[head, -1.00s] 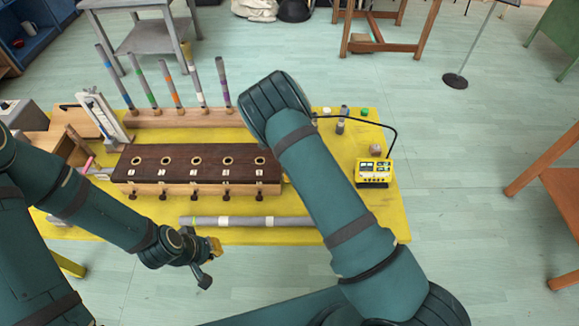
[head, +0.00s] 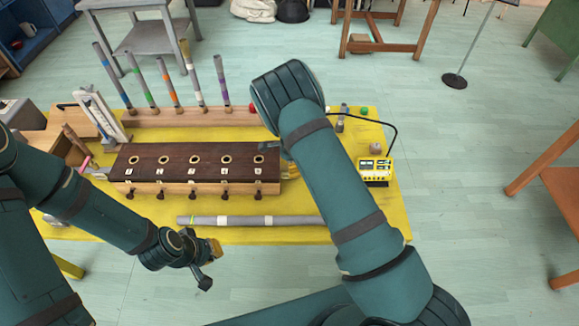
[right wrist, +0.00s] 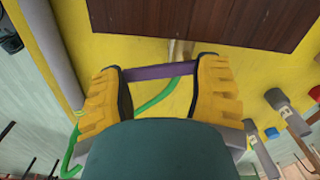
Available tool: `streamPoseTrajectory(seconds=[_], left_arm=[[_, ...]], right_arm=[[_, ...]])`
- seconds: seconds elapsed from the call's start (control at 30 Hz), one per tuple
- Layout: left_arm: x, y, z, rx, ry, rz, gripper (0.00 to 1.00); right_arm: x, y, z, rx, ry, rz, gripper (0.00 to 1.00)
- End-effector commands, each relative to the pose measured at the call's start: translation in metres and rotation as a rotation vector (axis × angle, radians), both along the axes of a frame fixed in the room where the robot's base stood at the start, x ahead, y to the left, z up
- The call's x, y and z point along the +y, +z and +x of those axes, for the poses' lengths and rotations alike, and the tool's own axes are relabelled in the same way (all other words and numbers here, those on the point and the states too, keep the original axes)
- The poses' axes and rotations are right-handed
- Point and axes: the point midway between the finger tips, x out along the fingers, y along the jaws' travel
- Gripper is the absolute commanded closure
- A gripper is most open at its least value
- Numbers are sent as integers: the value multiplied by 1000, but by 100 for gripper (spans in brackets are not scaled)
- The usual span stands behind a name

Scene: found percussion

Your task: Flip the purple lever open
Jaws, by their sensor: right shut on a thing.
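The purple lever (right wrist: 158,71) is a short purple bar in the right wrist view. It spans the gap between the yellow fingers of my right gripper (right wrist: 162,78), which is shut on it. A green curved piece (right wrist: 157,100) shows just below the bar. In the head view my right arm hides the lever and most of that gripper. My left gripper (head: 208,262) hangs in front of the table, apart from everything; its finger gap is not clear.
A dark brown board with several holes (head: 195,158) lies on the yellow table (head: 130,225). A grey tube (head: 250,221) lies along the front. Several banded tubes stand at the back. A small yellow device (head: 375,170) with a black cable stands right of my right arm.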

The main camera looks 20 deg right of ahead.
Motion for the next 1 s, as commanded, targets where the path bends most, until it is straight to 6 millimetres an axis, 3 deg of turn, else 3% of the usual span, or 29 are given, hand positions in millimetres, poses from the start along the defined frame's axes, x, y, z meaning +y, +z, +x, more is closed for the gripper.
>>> streamPoseTrajectory(seconds=[1.0], left_arm=[[-3,-63,1,2,2,12,100]], right_arm=[[-23,-8,7,11,961,4,70]])
